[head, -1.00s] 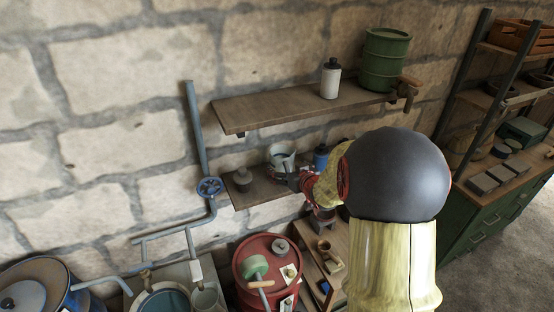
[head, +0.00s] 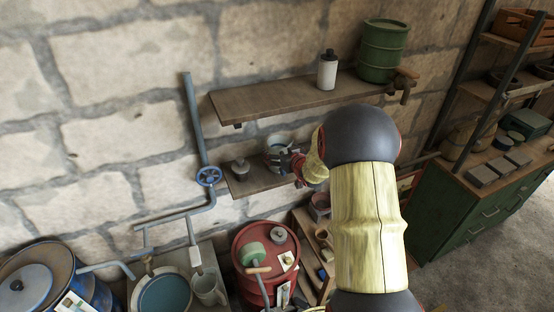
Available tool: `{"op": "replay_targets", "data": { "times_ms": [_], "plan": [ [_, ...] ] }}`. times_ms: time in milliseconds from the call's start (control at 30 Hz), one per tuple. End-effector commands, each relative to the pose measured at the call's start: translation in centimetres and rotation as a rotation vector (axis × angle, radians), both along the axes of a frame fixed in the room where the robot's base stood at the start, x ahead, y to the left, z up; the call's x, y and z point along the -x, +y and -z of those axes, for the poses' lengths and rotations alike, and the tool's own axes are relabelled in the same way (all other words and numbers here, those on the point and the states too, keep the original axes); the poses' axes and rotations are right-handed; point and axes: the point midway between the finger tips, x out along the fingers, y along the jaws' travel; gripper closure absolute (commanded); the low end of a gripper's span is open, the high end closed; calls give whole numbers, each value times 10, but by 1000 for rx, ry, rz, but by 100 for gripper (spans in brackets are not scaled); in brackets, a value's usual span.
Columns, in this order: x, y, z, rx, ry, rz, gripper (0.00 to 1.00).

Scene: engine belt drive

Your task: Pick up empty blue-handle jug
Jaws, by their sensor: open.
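A pale grey jug (head: 279,140) stands on the lower wall shelf (head: 258,182), partly hidden behind my gripper.
A small dark lidded pot (head: 240,168) stands left of the gripper on the lower shelf. The upper shelf (head: 280,97) overhangs, with a white bottle (head: 327,70) and a green barrel (head: 383,50). A blue pipe with a valve wheel (head: 208,176) runs at left. A red drum (head: 262,245) stands below.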

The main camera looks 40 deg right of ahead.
Motion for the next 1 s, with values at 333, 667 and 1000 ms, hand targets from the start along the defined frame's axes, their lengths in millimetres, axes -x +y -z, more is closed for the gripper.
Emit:
{"op": "replay_targets", "data": {
  "times_ms": [333,667,1000],
  "plan": [
    [0,0,0,0,0,0,29],
    [1,0,0,-1,1,0,48],
    [0,0,0,-1,0,0,66]
  ]
}}
